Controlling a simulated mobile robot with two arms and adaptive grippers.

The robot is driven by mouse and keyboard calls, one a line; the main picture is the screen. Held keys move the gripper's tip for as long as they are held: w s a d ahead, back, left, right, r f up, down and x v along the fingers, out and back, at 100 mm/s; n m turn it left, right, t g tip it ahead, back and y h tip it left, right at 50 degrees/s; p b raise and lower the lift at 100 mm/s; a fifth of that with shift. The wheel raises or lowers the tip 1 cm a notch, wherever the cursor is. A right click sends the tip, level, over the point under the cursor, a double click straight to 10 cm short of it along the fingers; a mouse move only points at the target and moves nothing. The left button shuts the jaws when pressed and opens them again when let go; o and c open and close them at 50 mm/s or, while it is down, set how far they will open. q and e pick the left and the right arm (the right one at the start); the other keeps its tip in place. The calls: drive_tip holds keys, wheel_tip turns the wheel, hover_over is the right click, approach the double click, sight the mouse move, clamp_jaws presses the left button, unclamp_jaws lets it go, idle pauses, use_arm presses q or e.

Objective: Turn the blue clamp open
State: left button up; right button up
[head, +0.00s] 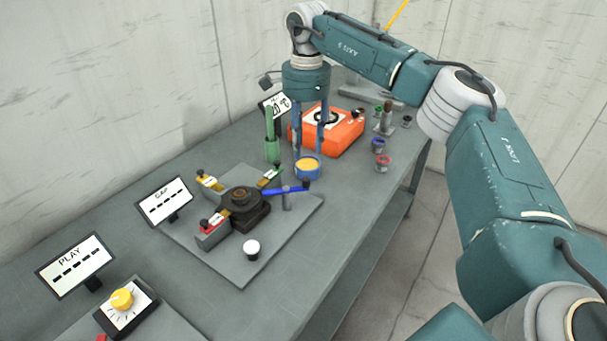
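The blue clamp (284,190) is a long blue lever with a dark knob at its right end. It lies across a grey post at the right side of a dark round fixture (243,203). My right gripper (309,152) points straight down behind the clamp, its two blue fingers apart with a gap between them. The fingertips are close to a blue pot with a yellow top (307,167); whether they touch it I cannot tell. The fingers appear apart from the clamp. My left gripper is not in view.
Small pots stand at the right edge.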

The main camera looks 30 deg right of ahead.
sight(307, 179)
drive_tip(key=f+p, duration=0.1)
drive_tip(key=f, duration=0.6)
drive_tip(key=f+p, duration=0.1)
drive_tip(key=f, duration=0.2)
drive_tip(key=shift+s+d+f+p, duration=0.15)
drive_tip(key=shift+d+f+p, duration=0.1)
drive_tip(key=shift+d+p, duration=0.05)
drive_tip(key=shift+c, duration=0.2)
clamp_jaws()
